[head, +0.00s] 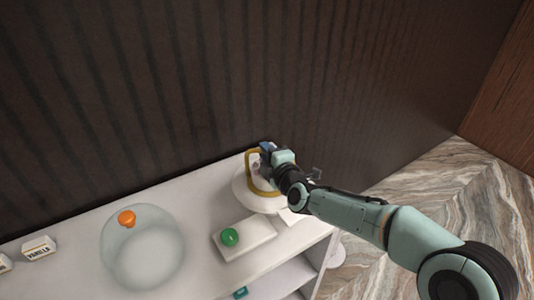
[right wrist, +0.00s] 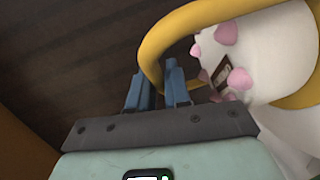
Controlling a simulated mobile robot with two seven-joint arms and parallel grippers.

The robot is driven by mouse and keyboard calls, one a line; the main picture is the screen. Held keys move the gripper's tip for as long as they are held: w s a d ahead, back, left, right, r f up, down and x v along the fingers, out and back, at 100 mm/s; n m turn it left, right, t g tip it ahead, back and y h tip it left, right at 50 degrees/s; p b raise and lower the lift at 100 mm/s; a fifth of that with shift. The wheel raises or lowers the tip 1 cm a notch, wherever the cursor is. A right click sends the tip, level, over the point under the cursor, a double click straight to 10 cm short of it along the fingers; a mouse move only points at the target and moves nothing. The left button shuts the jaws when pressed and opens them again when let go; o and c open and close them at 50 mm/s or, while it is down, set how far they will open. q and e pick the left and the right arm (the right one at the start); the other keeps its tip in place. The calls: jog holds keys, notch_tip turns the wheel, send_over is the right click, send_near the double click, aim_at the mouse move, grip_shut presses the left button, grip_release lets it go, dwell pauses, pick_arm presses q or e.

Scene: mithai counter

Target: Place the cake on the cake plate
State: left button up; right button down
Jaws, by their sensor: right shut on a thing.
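The cake (right wrist: 270,55) is white with pink dollops and a small dark-framed tag; it fills the right side of the right wrist view. A thick yellow handle (right wrist: 205,14) loops around it, and this handle also shows in the head view (head: 249,165). My right gripper (right wrist: 160,80) is shut on the yellow handle. In the head view, my right gripper (head: 266,150) hides much of the cake. The round white cake plate (head: 262,204) lies below the handle. I cannot tell whether the cake touches it. My left gripper is not in view.
A clear dome with an orange knob (head: 127,217) stands on the white counter (head: 75,255). A white block with a green knob (head: 229,237) is just in front of the plate. A vanilla box (head: 39,248) sits far left. A dark ribbed wall (head: 180,90) rises behind.

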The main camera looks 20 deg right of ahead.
jog(key=c, duration=1.1)
grip_release()
jog(key=shift+f, duration=0.1)
jog(key=shift+r, duration=0.2)
jog(key=shift+s, duration=0.35)
jog(key=s, duration=0.3)
jog(key=s+r+b, duration=0.1)
jog(key=s, duration=0.7)
jog(key=shift+s+r+b, duration=0.1)
jog(key=shift+r+b, duration=0.2)
jog(key=shift+r, duration=0.05)
